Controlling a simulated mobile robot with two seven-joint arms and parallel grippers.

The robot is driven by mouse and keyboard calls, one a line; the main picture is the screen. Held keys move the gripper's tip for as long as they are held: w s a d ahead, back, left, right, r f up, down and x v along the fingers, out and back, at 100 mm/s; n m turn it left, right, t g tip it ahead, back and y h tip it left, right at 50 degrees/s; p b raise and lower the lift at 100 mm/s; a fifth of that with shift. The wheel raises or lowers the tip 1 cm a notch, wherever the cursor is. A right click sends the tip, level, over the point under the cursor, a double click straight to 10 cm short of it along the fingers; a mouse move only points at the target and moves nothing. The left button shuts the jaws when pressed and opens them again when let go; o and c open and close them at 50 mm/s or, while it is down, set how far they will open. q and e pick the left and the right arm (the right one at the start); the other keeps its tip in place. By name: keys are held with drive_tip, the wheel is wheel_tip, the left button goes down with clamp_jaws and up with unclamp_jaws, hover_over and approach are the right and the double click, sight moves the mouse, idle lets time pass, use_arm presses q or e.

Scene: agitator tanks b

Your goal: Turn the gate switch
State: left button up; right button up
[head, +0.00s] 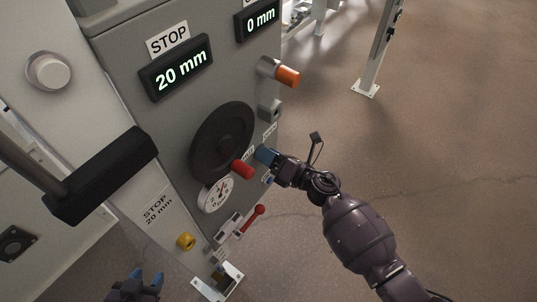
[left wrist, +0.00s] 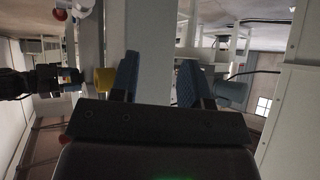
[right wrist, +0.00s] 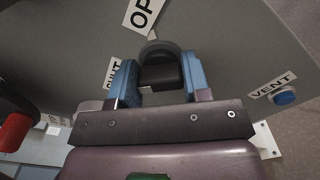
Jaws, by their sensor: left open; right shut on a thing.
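The gate switch (right wrist: 160,74) is a dark knob on the grey panel in the right wrist view. An "OP..." label (right wrist: 142,12) is above it and a "SHUT" label (right wrist: 113,78) is to its left. My right gripper (right wrist: 160,84) is shut on the knob, one blue finger on each side. In the head view my right gripper (head: 265,157) reaches the panel's right part and hides the switch. My left gripper (head: 147,281) is open and empty at the bottom left, below the panel; its spread fingers (left wrist: 157,82) also show in the left wrist view.
A black handwheel (head: 222,135) with a red grip (head: 242,169) is left of my right gripper. A dial (head: 216,194), red lever (head: 254,217), yellow knob (head: 186,241) and orange-tipped handle (head: 288,76) are nearby. A blue vent button (right wrist: 285,97) sits right of the switch.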

drive_tip(key=m+p, duration=0.1)
drive_tip(key=m, duration=0.2)
drive_tip(key=shift+r, duration=0.15)
drive_tip(key=shift+m+p, duration=0.55)
drive_tip(key=shift+m, duration=0.55)
drive_tip(key=m+p, duration=0.1)
drive_tip(key=m, duration=0.1)
drive_tip(key=shift+m, duration=0.3)
drive_tip(key=m, duration=0.2)
drive_tip(key=shift+m+p, duration=0.3)
drive_tip(key=shift+m, duration=0.1)
drive_tip(key=m, duration=0.2)
drive_tip(key=shift+f+m+p, duration=0.2)
drive_tip(key=shift+m+p, duration=0.1)
drive_tip(key=shift+p, duration=0.05)
use_arm(q)
drive_tip(key=shift+t, duration=0.4)
drive_tip(key=shift+r+p, duration=0.3)
drive_tip(key=shift+r, duration=2.05)
use_arm(e)
drive_tip(key=shift+f+m, duration=0.15)
drive_tip(key=shift+m, duration=1.65)
drive_tip(key=o, duration=0.9)
